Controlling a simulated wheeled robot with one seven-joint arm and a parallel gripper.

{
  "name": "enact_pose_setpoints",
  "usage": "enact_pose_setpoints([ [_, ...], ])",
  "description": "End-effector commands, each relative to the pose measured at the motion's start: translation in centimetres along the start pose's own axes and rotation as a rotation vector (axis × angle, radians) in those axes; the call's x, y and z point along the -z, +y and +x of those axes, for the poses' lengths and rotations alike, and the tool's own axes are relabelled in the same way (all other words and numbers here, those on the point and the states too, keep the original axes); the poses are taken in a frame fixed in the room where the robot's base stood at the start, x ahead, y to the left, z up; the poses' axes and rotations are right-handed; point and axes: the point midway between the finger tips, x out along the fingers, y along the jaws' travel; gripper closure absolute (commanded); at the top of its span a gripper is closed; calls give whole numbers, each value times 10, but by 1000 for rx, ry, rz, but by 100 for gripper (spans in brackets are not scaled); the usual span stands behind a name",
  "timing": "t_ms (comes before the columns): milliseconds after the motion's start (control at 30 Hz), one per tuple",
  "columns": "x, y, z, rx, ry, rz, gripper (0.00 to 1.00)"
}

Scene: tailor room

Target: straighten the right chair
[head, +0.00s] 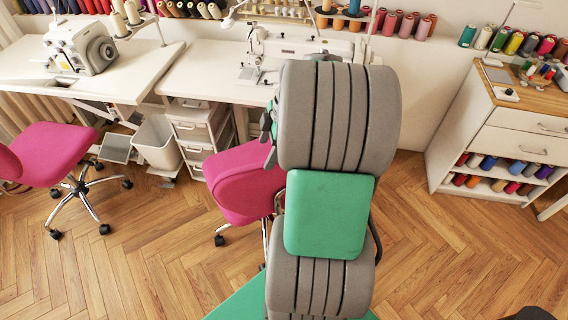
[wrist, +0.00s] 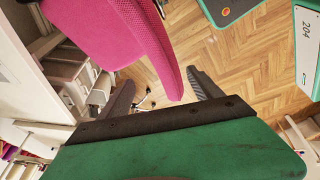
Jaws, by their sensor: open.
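The right chair (head: 240,182) is magenta, on a wheeled base, in front of the sewing desk. My arm hides its right part in the head view. In the wrist view its magenta padded part (wrist: 115,32) fills the upper left, and one edge reaches down between my fingertips in the picture. My gripper (wrist: 160,79) is open, with one dark finger on each side of that edge. I cannot tell whether either finger touches it. In the head view the gripper is mostly hidden behind my arm.
Another magenta chair (head: 50,155) stands at the left. White sewing desks (head: 205,75) run along the wall, with a white bin (head: 157,142) and drawer unit (head: 195,128) below. A white cabinet (head: 500,130) stands at the right. Wooden floor (head: 440,240) is clear at the right.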

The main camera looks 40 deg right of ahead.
Motion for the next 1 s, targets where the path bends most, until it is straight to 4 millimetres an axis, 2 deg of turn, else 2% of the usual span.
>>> enact_pose_setpoints([
  [33, -35, 5, 6, 1, 38, -78, 26],
  [100, -66, 9, 9, -15, 81, -198, 26],
  [233, -91, 9, 14, -39, 117, -314, 26],
  [367, -90, 10, 28, -40, 121, -330, 26],
  [600, -85, 10, 73, -39, 120, -327, 26],
  [700, -84, 11, 84, -41, 117, -326, 26],
  [1000, -84, 12, 89, -43, 115, -325, 27],
])
